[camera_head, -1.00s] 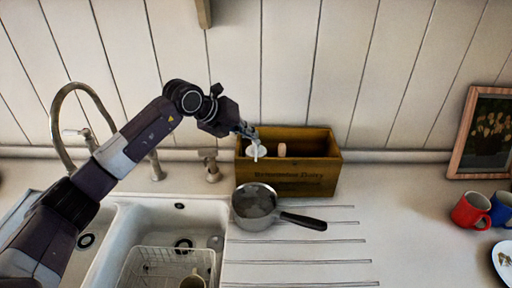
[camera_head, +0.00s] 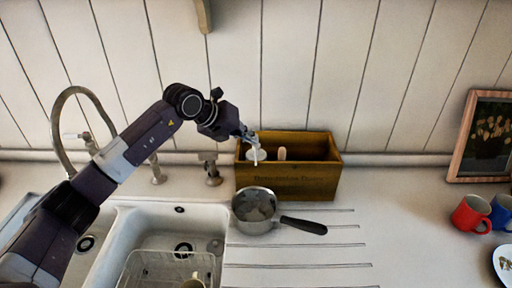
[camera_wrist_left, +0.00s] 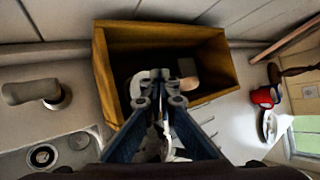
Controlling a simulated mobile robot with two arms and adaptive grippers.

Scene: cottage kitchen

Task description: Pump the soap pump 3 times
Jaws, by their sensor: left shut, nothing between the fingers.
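A wooden box (camera_head: 290,187) stands on the counter against the back wall. The soap pump (camera_head: 256,155), with a white top, is at the left end of the box; its lower part is hidden by the box's front. My left gripper (camera_head: 250,139) is shut and empty, pointing down right at the pump's top. In the left wrist view, the closed fingertips (camera_wrist_left: 160,88) cover much of the white pump (camera_wrist_left: 139,84) inside the box (camera_wrist_left: 112,80). I cannot tell whether they touch it or how far it is pressed. My right gripper is out of view.
A pinkish rounded item (camera_head: 282,153) stands in the box beside the pump. A saucepan (camera_head: 254,207) lies in front. The sink (camera_head: 130,215) and curved faucet (camera_head: 57,130) are at left. Red (camera_head: 470,212) and blue (camera_head: 501,211) mugs stand at right. The counter between is clear.

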